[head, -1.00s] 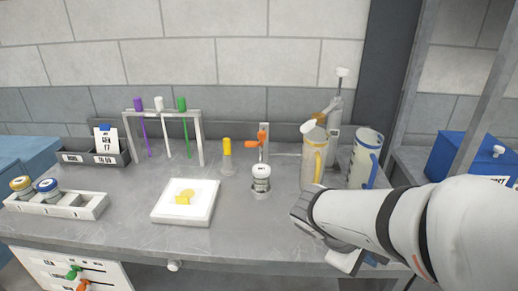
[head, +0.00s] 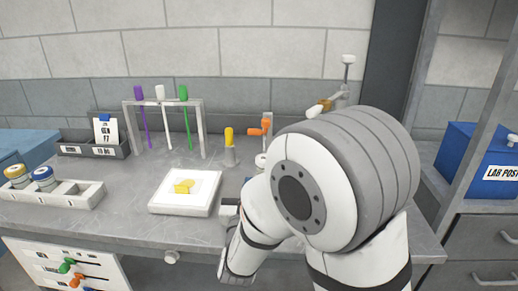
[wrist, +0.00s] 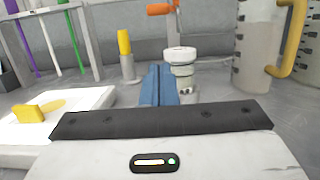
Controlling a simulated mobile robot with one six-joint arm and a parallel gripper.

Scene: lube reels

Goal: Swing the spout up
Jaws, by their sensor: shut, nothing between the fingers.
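My arm hides the post's lower part. An orange lever (head: 260,128) stands on a grey upright behind a jar; its lower part also shows in the wrist view (wrist: 160,8). My gripper (wrist: 157,84) has its blue fingers pressed together and empty, low over the bench. They point at the back wall, just left of the white-lidded jar (wrist: 181,67). The spout is outside the wrist view.
A yellow-capped cylinder (wrist: 125,45) stands behind left. A white tray (head: 185,205) and a tube rack (head: 164,101) are farther left.

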